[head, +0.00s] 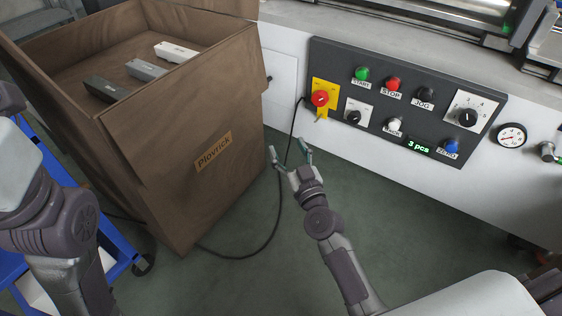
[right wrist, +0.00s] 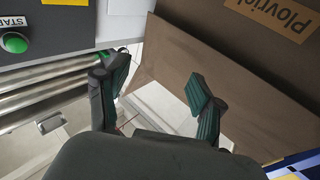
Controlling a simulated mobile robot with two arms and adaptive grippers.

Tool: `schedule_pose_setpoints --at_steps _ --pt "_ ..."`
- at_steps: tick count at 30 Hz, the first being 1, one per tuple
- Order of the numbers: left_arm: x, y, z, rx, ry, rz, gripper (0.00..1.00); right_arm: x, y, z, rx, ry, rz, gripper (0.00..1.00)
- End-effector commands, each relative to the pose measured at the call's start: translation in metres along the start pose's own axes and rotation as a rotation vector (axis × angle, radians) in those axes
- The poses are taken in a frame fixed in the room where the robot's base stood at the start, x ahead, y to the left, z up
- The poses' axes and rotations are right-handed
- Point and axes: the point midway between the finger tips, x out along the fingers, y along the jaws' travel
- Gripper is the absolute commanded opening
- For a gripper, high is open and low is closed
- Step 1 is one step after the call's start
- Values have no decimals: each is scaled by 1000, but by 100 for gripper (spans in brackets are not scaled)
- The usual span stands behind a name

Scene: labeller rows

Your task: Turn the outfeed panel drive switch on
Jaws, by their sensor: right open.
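The dark control panel (head: 370,90) is on the white machine front at the upper right. It carries a red rotary switch (head: 320,98) on a yellow plate and a small black knob (head: 354,117) on a white plate; their small lettering is unreadable, so I cannot tell which is the drive switch. My right gripper (head: 288,152) is open and empty, below and left of the panel and apart from it. In the right wrist view, its open fingers (right wrist: 155,85) show with the green START button (right wrist: 14,42) at the upper left. My left arm shows, but its gripper does not.
A big brown box (head: 205,185) labelled Plovrick, holding several small blocks, stands close left of my right gripper. A black cable (head: 277,215) runs down to the green floor. STOP (head: 393,84), JOG (head: 425,93), a large dial (head: 467,117) and ZERO (head: 452,146) crowd the panel.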

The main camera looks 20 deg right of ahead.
Motion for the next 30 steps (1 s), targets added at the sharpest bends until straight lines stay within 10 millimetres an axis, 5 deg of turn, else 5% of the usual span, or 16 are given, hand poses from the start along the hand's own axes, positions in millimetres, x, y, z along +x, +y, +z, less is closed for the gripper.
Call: schedule_pose_setpoints --at_steps 9,26,30 --pt "0 0 0 0 0 0 40 -21 -26 8 -7 -86 -137 67" --pt "0 0 0 0 0 0 40 -22 -28 9 -6 -93 -146 67" --pt "-3 -2 5 -3 -26 -8 40 -24 -22 -17 -6 -42 -110 67"
